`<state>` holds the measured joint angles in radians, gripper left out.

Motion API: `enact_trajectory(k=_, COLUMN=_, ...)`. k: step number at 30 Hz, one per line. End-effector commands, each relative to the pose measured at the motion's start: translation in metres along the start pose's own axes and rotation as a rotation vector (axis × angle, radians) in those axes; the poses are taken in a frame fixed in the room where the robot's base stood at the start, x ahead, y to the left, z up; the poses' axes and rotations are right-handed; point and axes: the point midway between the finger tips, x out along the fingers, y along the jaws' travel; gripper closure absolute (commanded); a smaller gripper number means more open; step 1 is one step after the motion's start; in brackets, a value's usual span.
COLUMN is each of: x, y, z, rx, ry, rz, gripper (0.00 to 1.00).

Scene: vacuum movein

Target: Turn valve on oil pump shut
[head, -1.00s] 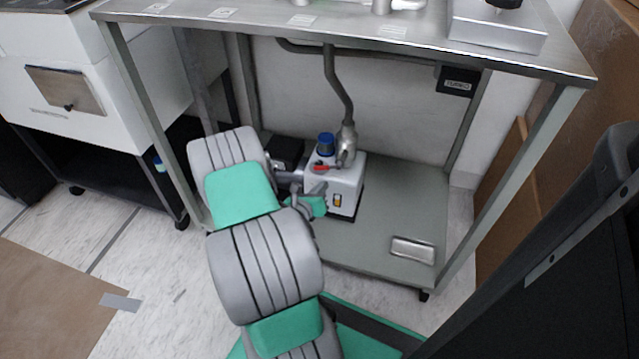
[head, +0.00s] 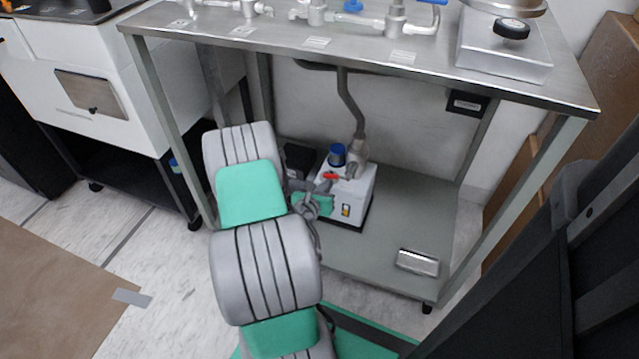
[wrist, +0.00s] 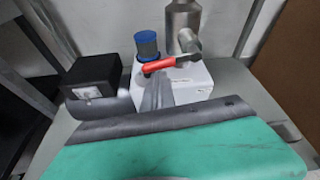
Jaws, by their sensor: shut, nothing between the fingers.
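The oil pump (head: 349,205) is a white box with a black motor end, standing on the lower shelf of the metal table. Its valve has a red handle (head: 329,176), beside a blue-capped filter (head: 338,154) and below a grey pipe. In the wrist view the red handle (wrist: 166,64) lies roughly level, pointing left from the pipe fitting (wrist: 190,40). My gripper (head: 326,190) is at the pump's near left side, close to the handle. In the wrist view its grey fingers (wrist: 158,92) are together, just below the handle; whether they touch it I cannot tell.
The table top (head: 430,55) overhangs the pump, with its legs at either side. A small metal block (head: 417,263) lies on the lower shelf (head: 385,240) at right. The shelf between pump and block is clear. A black motor housing (wrist: 92,75) sits left of the pump.

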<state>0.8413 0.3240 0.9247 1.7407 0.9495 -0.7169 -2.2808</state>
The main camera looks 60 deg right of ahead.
Motion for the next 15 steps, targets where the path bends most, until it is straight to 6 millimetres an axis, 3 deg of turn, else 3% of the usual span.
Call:
enact_trajectory(k=1, x=-0.0020, y=-0.0025, z=0.0084, rx=0.035, ry=0.000, rz=0.009, gripper=1.00)
enact_trajectory(k=7, x=-0.0034, y=-0.0011, z=0.0125, rx=0.155, ry=-0.001, rz=0.051, gripper=1.00)
enact_trajectory(k=15, x=-0.0033, y=0.0021, z=0.0107, rx=0.172, ry=-0.003, rz=0.063, gripper=1.00)
